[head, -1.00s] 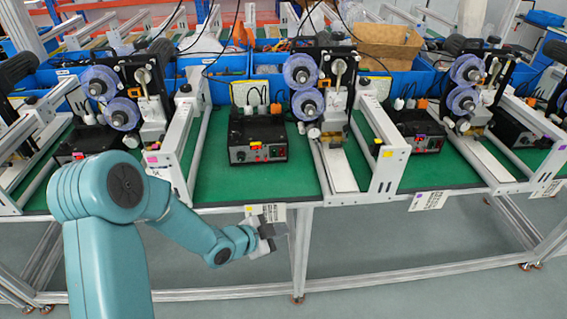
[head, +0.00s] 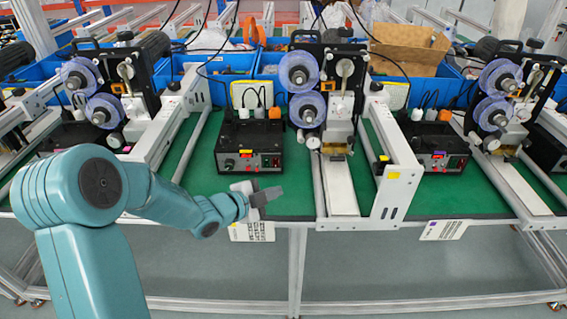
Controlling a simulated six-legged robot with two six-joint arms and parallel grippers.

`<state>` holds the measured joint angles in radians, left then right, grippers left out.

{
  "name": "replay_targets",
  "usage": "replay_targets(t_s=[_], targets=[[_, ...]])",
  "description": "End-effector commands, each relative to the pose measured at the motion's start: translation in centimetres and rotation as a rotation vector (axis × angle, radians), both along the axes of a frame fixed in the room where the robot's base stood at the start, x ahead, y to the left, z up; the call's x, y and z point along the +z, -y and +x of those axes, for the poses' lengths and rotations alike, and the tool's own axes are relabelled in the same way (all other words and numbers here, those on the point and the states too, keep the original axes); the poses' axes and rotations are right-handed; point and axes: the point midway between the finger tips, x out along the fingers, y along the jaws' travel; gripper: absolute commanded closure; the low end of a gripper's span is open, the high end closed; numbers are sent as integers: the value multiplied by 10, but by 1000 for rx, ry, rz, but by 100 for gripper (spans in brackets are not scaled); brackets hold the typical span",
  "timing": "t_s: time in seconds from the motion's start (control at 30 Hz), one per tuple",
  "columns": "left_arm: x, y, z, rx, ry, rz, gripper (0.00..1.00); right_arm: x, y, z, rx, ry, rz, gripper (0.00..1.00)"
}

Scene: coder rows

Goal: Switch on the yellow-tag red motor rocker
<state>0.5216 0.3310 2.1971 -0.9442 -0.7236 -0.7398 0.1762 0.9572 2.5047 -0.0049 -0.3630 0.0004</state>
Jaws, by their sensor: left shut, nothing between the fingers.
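A black control box (head: 249,148) stands on the green bench top in the middle, its front panel facing me. A small yellow tag (head: 246,153) is on the front panel, with small red and pale controls around and below it. The controls are too small to tell which is the red motor rocker or how it is set. My left gripper (head: 272,194) is shut and empty. In the picture it lies at the bench's front edge, below and in front of the box, apart from the panel. My right gripper is not in view.
A coder machine with blue reels (head: 306,92) stands right of the box, beside a white frame (head: 393,177) that also bears a yellow tag. Green mat (head: 205,190) is clear before the middle box.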

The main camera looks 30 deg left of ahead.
Motion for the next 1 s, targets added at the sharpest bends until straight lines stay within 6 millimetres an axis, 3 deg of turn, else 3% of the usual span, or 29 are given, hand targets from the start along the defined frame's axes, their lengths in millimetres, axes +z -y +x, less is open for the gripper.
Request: replay_targets(t_s=[0.53, 1.0], targets=[[0, -5, -7, 3, -1, 0, 100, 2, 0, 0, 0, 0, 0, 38], [-8, -36, 48, 3, -1, 1, 100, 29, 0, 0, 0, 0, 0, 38]])
